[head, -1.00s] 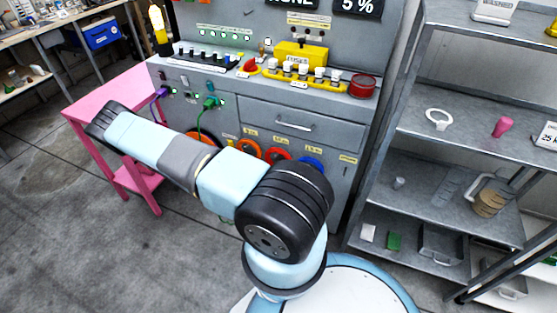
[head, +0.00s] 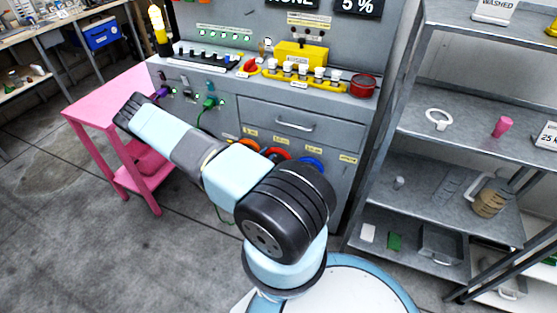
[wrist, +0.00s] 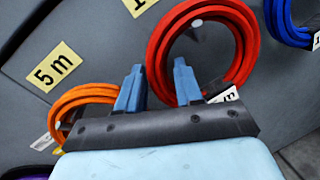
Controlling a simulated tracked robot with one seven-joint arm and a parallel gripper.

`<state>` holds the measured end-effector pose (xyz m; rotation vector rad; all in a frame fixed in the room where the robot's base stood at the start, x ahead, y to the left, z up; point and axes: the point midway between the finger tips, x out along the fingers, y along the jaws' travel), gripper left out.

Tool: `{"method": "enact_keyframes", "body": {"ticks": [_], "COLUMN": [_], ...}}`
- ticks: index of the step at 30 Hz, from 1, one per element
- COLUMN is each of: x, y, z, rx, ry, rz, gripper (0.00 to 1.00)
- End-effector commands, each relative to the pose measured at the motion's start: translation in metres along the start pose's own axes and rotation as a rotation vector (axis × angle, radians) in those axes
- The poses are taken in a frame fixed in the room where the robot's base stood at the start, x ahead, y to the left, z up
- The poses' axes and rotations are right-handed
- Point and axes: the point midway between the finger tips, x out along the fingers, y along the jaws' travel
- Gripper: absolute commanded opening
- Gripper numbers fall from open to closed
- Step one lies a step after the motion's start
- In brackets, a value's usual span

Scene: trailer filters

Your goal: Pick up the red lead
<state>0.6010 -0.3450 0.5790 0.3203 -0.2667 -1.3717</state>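The red lead (wrist: 238,48) is a coil hanging on a peg on the grey cabinet front, with a white tag at its lower edge. In the head view the red lead (head: 278,153) shows partly above my arm. The gripper is hidden behind my arm in the head view.
An orange coil (wrist: 75,98) hangs left of the red one and a blue coil (wrist: 284,27) right of it. Yellow length labels (wrist: 54,68) are on the cabinet. A pink table (head: 95,108) stands left; a metal shelf (head: 455,135) stands right.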

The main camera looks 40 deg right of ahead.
Motion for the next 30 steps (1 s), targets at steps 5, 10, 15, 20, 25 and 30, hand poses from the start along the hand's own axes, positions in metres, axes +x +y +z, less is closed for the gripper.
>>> {"method": "enact_keyframes", "body": {"ticks": [5, 10, 15, 20, 25, 30], "x": [-0.0004, -0.0005, -0.0006, -0.0007, -0.0006, -0.0006], "y": [0.0, 0.0001, 0.0001, 0.0002, 0.0004, 0.0023], "z": [0.0, 0.0, -0.0001, -0.0002, 0.0, 0.0043], "rx": [0.0, 0.0, 0.0, 0.0, 0.0, 0.0], "ry": [0.0, 0.0, 0.001, 0.001, 0.0, 0.0], "rz": [0.0, 0.0, 0.0, 0.0, 0.001, 0.001], "gripper": [0.31, 0.14, 0.0, 0.0, 0.0, 0.0]}}
